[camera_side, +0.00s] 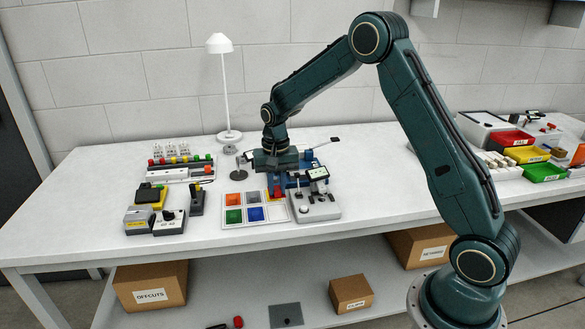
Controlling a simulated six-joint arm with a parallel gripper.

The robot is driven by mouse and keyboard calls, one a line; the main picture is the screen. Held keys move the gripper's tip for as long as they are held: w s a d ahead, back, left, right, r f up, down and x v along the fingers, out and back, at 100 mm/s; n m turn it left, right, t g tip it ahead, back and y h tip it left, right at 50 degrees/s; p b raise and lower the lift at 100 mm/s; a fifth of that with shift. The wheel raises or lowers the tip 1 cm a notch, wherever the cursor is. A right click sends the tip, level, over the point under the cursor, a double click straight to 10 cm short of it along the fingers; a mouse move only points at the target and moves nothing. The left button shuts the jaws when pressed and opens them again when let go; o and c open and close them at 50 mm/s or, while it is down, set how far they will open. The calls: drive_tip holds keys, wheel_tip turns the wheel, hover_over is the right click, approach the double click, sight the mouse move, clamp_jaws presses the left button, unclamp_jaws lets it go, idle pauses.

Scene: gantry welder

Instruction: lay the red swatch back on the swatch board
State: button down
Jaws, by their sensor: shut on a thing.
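The white swatch board (244,208) lies flat near the front of the bench. My gripper (276,186) points down at the board's back right corner, shut on the small red swatch (275,193). The red swatch shows low at the fingertips, over or on the back right cell, and is partly hidden. Whether it touches the board I cannot tell.
A grey device with a small screen (316,205) stands close on the right of the board. A dark upright block (197,200) and control boxes (168,222) stand on the left. A white lamp (225,90) is behind. Coloured bins (528,154) are far right. The bench's front middle is clear.

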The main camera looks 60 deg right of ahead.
hover_over(278, 215)
drive_tip(key=shift+f, duration=2.15)
drive_tip(key=shift+a+f, duration=0.1)
drive_tip(key=shift+f, duration=1.15)
idle(0.5)
idle(0.4)
drive_tip(key=c, duration=1.3)
unclamp_jaws()
drive_tip(key=shift+r, duration=0.1)
wheel_tip(278, 215, up, 14)
drive_tip(key=shift+f, duration=0.25)
drive_tip(key=shift+r, duration=0.1)
